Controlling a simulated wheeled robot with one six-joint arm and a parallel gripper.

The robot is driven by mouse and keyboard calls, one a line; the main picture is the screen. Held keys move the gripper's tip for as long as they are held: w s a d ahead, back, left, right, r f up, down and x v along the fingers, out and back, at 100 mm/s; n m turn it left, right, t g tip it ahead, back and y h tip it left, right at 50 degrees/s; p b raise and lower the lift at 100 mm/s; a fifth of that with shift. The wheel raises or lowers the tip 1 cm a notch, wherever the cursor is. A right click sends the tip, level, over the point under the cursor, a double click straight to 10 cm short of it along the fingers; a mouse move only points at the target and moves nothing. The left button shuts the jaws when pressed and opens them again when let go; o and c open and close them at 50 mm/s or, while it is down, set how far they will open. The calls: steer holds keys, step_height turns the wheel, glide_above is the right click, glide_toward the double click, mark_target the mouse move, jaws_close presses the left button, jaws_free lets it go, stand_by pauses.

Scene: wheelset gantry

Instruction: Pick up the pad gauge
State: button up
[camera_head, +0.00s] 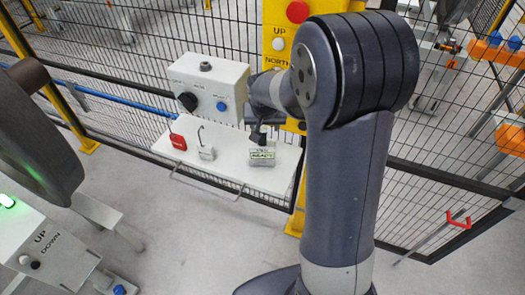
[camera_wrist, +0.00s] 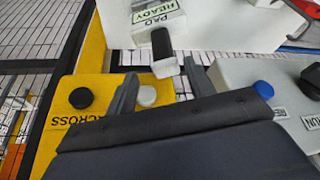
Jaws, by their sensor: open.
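The thing I take for the pad gauge (camera_wrist: 161,43) is a dark upright piece with a pale grey end. In the wrist view it rises from a light block (camera_wrist: 155,18) with a green-edged label reading PAD READY. The block also shows in the head view (camera_head: 262,158), on the right part of a white shelf. My gripper (camera_wrist: 160,72) is open. In the wrist view its two dark fingers appear on either side of the gauge's pale end, with gaps on both sides. I cannot tell how deep the fingers reach. In the head view the gripper is mostly hidden.
The white shelf (camera_head: 225,174) also holds a red tag (camera_head: 178,141) and a grey padlock (camera_head: 206,152). A white control box (camera_head: 208,88) with a blue button stands behind. A yellow post (camera_head: 278,45) and mesh fence are close by.

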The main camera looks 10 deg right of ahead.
mark_target(262, 128)
steer(key=x, duration=0.2)
steer(key=p+x, duration=0.1)
steer(key=shift+w+a+f, duration=0.2)
steer(key=shift+w, duration=0.3)
steer(key=shift+w+f, duration=0.25)
steer(key=shift+f, duration=0.35)
jaws_close()
